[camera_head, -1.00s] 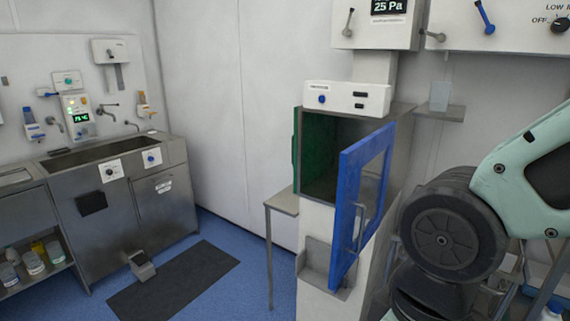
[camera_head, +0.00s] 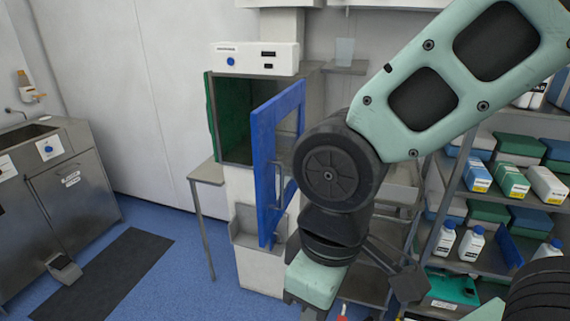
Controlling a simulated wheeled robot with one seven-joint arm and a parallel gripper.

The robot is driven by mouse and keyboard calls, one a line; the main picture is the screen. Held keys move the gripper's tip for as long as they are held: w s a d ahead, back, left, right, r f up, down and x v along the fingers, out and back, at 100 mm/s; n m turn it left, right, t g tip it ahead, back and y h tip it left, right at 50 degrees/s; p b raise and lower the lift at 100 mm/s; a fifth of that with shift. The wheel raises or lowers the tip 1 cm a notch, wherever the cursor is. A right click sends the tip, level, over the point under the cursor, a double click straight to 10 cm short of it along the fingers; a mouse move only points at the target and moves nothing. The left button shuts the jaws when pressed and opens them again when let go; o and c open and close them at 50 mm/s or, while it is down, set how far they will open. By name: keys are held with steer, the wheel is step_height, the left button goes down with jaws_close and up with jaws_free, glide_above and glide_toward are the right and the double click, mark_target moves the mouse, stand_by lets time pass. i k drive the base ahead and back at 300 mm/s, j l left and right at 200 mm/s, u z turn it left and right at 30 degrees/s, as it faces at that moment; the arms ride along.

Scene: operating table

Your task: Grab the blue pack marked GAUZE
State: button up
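Several blue packs lie on the shelf rack at the right, one on the upper level (camera_head: 557,150) and one on a lower level (camera_head: 530,219). Green packs lie among them. I cannot read GAUZE on any pack, so I cannot tell which one bears it. My arm crosses the right half of the view, its dark elbow joint in front of the wall cabinet, and covers part of the rack. The forearm runs down to the bottom edge. My gripper fingers do not show clearly.
A wall cabinet (camera_head: 261,59) stands with its blue-framed door (camera_head: 265,175) open toward me. White bottles (camera_head: 471,243) and labelled boxes (camera_head: 512,181) fill the rack. A steel sink unit (camera_head: 70,185) is at the left.

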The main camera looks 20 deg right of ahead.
mark_target(476, 177)
steer(key=z, duration=1.55)
steer(key=i+j+u, duration=0.55)
steer(key=u, duration=0.15)
steer(key=i, duration=0.05)
